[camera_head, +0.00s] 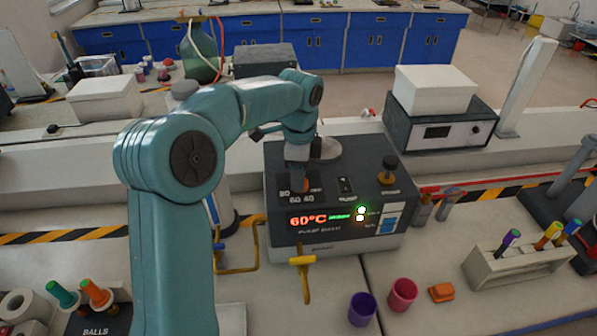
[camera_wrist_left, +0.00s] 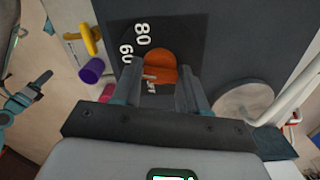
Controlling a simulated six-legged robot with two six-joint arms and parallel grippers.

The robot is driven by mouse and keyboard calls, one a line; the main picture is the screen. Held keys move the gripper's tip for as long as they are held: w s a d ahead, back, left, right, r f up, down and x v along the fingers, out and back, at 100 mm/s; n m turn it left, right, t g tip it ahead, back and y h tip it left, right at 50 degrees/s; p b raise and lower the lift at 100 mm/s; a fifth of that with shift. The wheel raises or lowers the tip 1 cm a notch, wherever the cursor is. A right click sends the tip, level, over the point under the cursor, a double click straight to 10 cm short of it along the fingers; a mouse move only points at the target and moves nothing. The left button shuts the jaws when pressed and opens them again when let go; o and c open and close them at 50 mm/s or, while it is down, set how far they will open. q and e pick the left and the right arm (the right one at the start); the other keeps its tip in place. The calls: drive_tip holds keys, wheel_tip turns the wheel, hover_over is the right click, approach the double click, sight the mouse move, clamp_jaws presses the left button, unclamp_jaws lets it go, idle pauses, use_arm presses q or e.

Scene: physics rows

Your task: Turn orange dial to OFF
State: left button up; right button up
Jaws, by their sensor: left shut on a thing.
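The orange dial (camera_wrist_left: 160,62) sits on the dark top panel of the box-shaped bath unit (camera_head: 365,163). My left gripper (camera_wrist_left: 158,80) is shut on the dial, one finger on each side. In the head view my left gripper (camera_head: 300,168) comes down over the dial and hides most of it. White marks 80 and 60 show around the dial; another white mark near the fingers is partly hidden. The unit's front display (camera_head: 308,220) reads 60°C in red. A teal and dark arm part, apparently my right gripper (camera_wrist_left: 30,92), shows small at the wrist view's left edge.
A black knob (camera_head: 389,163) stands on the unit's right side. A yellow valve (camera_head: 303,262), a purple cup (camera_head: 362,309) and a pink cup (camera_head: 402,295) are in front. A tube rack (camera_head: 515,262) stands at the right. A white box (camera_head: 435,88) rests on another device behind.

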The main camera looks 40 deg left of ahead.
use_arm(q)
drive_tip(key=n, duration=0.3)
drive_tip(key=shift+d+p, duration=0.1)
drive_tip(key=shift+p, duration=0.2)
drive_tip(key=n, duration=0.5)
drive_tip(key=shift+w+r, duration=0.1)
drive_tip(key=n, duration=0.4)
drive_tip(key=shift+p, duration=0.35)
drive_tip(key=shift+r+n, duration=0.1)
drive_tip(key=shift+n, duration=2)
